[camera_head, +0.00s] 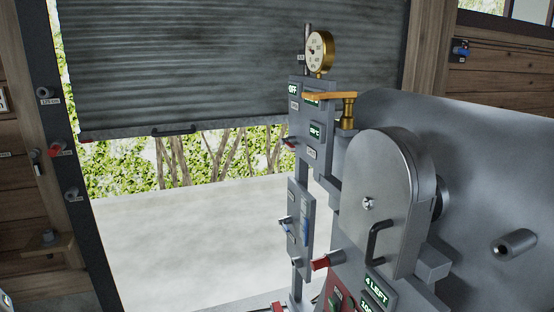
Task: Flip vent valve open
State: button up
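A brass fitting (348,112) with a flat yellow-orange lever (328,97) stands at the top of the grey control post (297,120), beside a large grey machine. The lever lies about level and points left from the fitting. I cannot tell for sure that it is the vent valve, as no readable label says so. My gripper is not in view.
A round brass gauge (319,52) rises above the post. The grey machine (480,170) with a handled door (385,190) fills the right. A half-raised shutter (230,70) hangs over an opening with pale ground. Wall switches (55,149) line the left frame.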

aim_at(292, 148)
jog(key=i+j, duration=1)
jog(key=i, duration=0.1)
